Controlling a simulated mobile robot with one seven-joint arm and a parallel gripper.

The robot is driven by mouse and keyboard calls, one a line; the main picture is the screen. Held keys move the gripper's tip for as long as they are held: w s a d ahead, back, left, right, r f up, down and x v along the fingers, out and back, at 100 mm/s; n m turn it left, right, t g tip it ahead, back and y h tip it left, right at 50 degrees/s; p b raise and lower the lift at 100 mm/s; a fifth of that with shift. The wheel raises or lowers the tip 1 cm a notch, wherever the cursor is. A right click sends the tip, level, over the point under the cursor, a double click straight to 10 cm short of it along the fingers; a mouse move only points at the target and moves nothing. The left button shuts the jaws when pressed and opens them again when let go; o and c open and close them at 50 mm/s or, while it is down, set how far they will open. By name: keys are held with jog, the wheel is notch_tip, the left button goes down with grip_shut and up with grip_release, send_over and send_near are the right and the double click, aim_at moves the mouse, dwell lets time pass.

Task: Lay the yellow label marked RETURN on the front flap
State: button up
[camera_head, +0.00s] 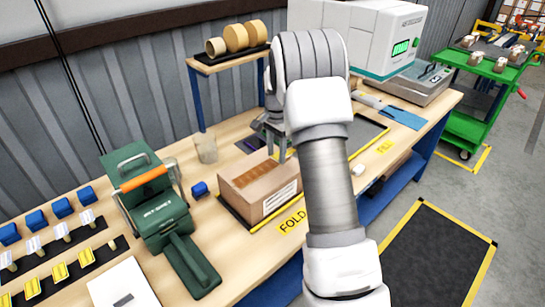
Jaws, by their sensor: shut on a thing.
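Several small yellow pieces (59,272) stand in a row on a dark strip at the lower left. Their print is too small to read, so I cannot tell which is marked RETURN.
A white machine (392,38) stands at the back right.

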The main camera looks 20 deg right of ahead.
aim_at(278, 176)
jog(key=shift+w+d, duration=0.1)
jog(key=shift+d, duration=0.4)
jog(key=shift+f+b, duration=2.4)
jog(key=shift+f, duration=1)
jog(key=shift+f, duration=0.35)
jog(key=o, duration=1.1)
jog(key=shift+c, duration=0.2)
jog(key=shift+o, duration=1.4)
jog(key=shift+a, duration=0.1)
